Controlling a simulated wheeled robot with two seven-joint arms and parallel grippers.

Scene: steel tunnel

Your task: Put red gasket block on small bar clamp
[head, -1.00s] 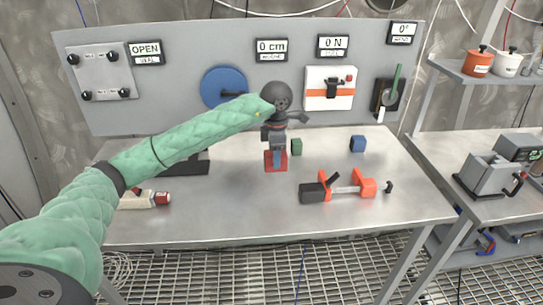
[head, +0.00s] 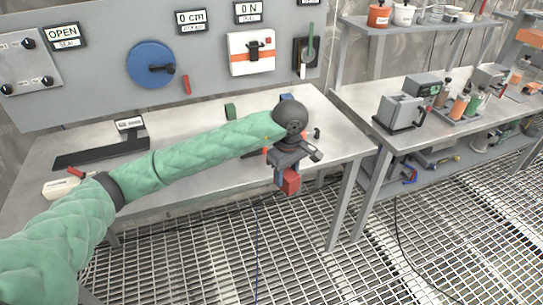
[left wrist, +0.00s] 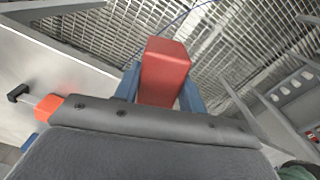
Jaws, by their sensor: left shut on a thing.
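The red gasket block (head: 289,182) is between the fingers of my left gripper (head: 290,175). In the left wrist view the block (left wrist: 165,72) sits between two blue fingers, with metal grating far below it. In the head view my left gripper points down near the table's front right edge and holds the block in the air. The small bar clamp is mostly hidden behind my left arm in the head view; its black end (head: 317,133) shows to the right of the gripper. The left wrist view shows an orange jaw of the clamp (left wrist: 48,106) on the table. My right gripper is out of view.
A green block (head: 230,111) and a blue block (head: 286,97) stand near the back of the table. A dark scale (head: 100,153) is at the left. A second bench (head: 350,97) with devices stands to the right, across a gap with grating floor.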

